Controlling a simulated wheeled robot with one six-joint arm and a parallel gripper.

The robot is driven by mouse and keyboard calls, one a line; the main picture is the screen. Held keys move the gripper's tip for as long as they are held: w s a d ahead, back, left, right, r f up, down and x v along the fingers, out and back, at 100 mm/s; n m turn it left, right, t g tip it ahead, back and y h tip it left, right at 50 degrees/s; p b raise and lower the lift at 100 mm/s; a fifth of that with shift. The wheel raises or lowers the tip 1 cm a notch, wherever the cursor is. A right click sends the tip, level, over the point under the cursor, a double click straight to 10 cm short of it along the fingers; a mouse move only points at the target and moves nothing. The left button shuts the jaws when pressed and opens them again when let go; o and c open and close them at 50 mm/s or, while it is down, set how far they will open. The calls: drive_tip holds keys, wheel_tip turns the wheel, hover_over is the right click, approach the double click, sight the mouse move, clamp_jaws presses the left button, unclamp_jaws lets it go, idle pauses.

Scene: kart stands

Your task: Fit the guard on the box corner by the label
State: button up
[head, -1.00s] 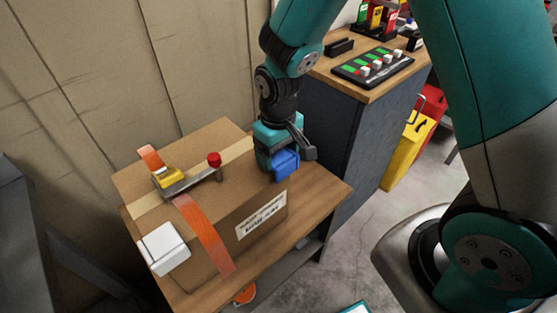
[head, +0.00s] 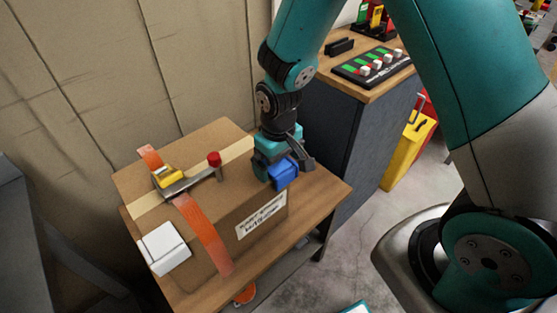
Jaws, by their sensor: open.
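The cardboard box (head: 216,145) stands on a wooden-topped table, with a white printed label (head: 262,215) on its front face. A blue guard (head: 284,174) is at the top front right corner of the box, just above and right of the label. It appears to rest on the corner, but whether it is fully seated cannot be told. My gripper (head: 284,163) points down at this corner, right over the guard. Its jaws are open around or beside the guard and partly hide it and the corner.
A white corner piece (head: 163,248) covers the box's front left corner. An orange strap (head: 205,235) with a yellow buckle (head: 168,178) and red-knobbed lever (head: 214,159) crosses the top, left of my gripper. A dark cabinet (head: 345,145) stands close on the right.

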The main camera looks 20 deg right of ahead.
sight(279, 164)
wheel_tip(279, 164, up, 12)
drive_tip(key=s+a+r+n+y, duration=0.1)
drive_tip(key=s+a+r+y, duration=0.1)
drive_tip(key=s+r, duration=0.3)
drive_tip(key=s+a+r+n+y, duration=0.2)
drive_tip(key=s+r, duration=0.3)
drive_tip(key=s, duration=0.8)
drive_tip(key=shift+s+a+r, duration=0.3)
